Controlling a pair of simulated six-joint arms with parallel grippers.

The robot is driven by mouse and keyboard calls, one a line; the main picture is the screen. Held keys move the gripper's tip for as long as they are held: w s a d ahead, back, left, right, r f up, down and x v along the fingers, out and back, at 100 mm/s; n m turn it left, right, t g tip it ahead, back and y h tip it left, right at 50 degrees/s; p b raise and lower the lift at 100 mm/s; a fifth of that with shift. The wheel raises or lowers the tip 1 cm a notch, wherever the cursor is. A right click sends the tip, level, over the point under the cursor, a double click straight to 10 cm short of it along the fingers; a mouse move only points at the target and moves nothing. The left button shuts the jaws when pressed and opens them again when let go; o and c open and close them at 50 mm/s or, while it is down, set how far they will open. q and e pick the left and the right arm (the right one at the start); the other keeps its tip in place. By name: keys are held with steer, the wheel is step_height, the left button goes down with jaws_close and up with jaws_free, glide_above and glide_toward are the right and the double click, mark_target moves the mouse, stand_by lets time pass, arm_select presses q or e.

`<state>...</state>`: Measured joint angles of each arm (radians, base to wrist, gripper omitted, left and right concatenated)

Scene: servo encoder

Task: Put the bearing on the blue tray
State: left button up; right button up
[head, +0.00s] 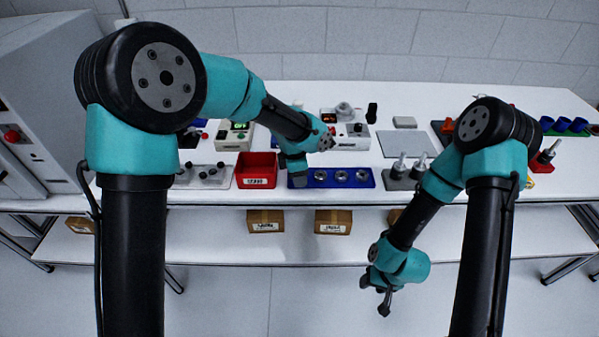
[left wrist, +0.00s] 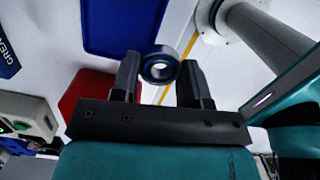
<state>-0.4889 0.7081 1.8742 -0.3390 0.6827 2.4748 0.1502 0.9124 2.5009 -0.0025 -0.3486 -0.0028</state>
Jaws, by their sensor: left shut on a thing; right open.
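My left gripper (head: 298,181) is low over the table, at the left end of a blue tray (head: 329,184) with several round metal pieces in a row. In the left wrist view, my left gripper (left wrist: 160,80) is shut on the bearing (left wrist: 160,66), a dark ring with a bright bore held between the fingertips. I cannot make out the bearing in the head view. A plain blue surface (left wrist: 115,25) lies beyond the fingers in the wrist view; I cannot tell whether it is the same tray. My right gripper (head: 380,298) is open and empty, hanging before the table's front edge.
A red bin (head: 256,170) stands just left of the blue tray. A grey holder with upright pieces (head: 398,176) stands to its right. Instruments (head: 350,135) stand behind, with a grey flat plate (head: 402,144) beside them. Cardboard boxes (head: 333,221) sit on the shelf below.

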arm_select(q)
steer(key=shift+w+f, duration=0.15)
steer(key=shift+w, duration=1.8)
steer(key=shift+w, duration=0.25)
steer(key=shift+w+f, duration=0.2)
steer(key=shift+f, duration=1.6)
steer(key=shift+f, duration=0.2)
steer(key=o, duration=0.7)
steer(key=shift+c, duration=0.2)
steer(key=shift+r, duration=0.15)
step_height(320, 180, up, 12)
steer(key=a, duration=0.1)
steer(key=shift+s+a, duration=0.15)
steer(key=shift+a, duration=0.05)
